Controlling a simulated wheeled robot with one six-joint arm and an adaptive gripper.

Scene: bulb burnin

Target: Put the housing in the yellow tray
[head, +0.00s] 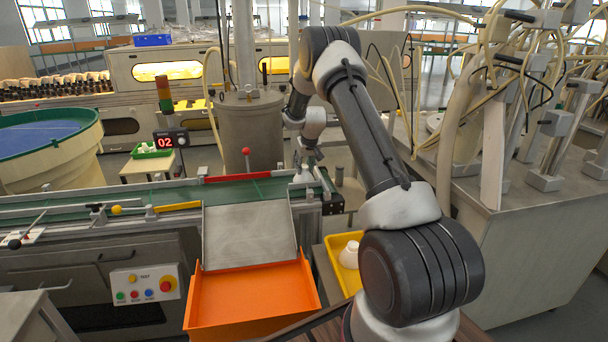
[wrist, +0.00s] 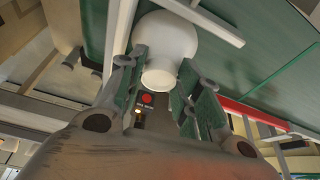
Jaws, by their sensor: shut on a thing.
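A white, rounded housing (wrist: 166,42) is between the two green-padded fingers of my gripper (wrist: 162,68) in the wrist view. The gripper is shut on its narrower end. In the head view my gripper (head: 307,160) is at the right end of the green conveyor, and the held housing shows as a small white shape (head: 303,175) there. The yellow tray (head: 333,243) stands nearer, right of the orange chute bin, partly hidden behind my arm. A white piece (head: 349,254) lies in the tray.
An orange bin (head: 250,296) sits below a grey metal chute (head: 248,236) in front of the conveyor (head: 140,203). A red bar (head: 238,177) runs along the far belt edge. A grey machine bench with hoses (head: 520,225) stands at the right.

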